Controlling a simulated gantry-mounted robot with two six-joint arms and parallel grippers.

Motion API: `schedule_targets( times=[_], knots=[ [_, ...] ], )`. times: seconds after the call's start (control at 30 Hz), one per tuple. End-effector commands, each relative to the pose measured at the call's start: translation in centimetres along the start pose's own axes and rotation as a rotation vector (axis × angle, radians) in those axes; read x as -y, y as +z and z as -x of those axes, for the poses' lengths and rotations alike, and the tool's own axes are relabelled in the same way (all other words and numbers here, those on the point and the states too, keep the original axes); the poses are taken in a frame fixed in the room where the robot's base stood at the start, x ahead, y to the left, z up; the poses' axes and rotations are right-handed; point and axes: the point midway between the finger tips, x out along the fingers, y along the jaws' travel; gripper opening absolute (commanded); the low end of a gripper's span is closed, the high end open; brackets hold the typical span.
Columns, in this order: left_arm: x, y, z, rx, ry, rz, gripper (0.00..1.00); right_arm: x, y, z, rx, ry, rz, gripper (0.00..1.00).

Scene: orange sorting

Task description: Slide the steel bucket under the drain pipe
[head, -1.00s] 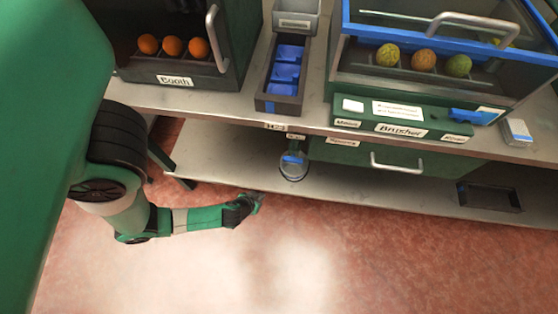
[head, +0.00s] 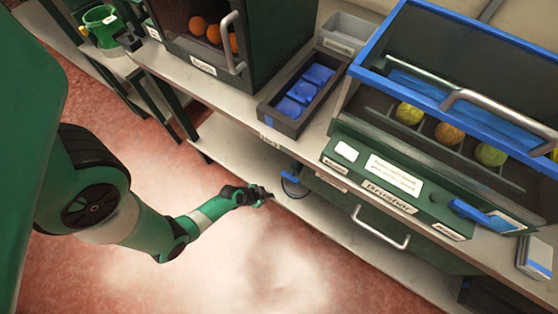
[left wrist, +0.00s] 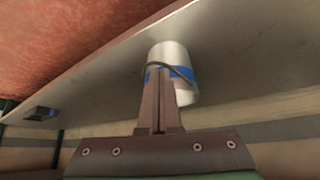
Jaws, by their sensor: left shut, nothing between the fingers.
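The steel bucket (left wrist: 168,52) has a blue band and a thin dark handle. It stands on the lower shelf (left wrist: 105,70) in the left wrist view. In the head view the bucket (head: 292,188) shows only partly, below the counter edge. My left gripper (head: 269,195) is shut and empty just left of the bucket, at the shelf's front edge. In the left wrist view its closed fingers (left wrist: 160,76) overlap the bucket; I cannot tell whether they touch it. I cannot make out the drain pipe clearly. My right gripper is not in view.
The counter (head: 232,120) overhangs the lower shelf. A green drawer with a silver handle (head: 381,228) sits under it, right of the bucket. A dark tray with blue compartments (head: 291,118) stands above. The red floor in front is clear.

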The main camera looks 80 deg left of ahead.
Motion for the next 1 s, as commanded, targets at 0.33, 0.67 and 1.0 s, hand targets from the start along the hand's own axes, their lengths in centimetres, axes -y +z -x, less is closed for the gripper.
schedule_targets(
  times=[0.33,0.67,1.0],
  knots=[
    [4.9,-1.6,0.6,-0.033,-0.090,0.111,0.00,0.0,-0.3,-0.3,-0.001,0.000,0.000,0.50],
    [5.3,-4.5,-1.7,-0.034,-0.087,0.104,0.00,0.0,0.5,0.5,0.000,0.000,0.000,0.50],
    [6.3,-10.4,-5.8,-0.034,-0.088,0.105,0.00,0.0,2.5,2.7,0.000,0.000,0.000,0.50]
  ],
)
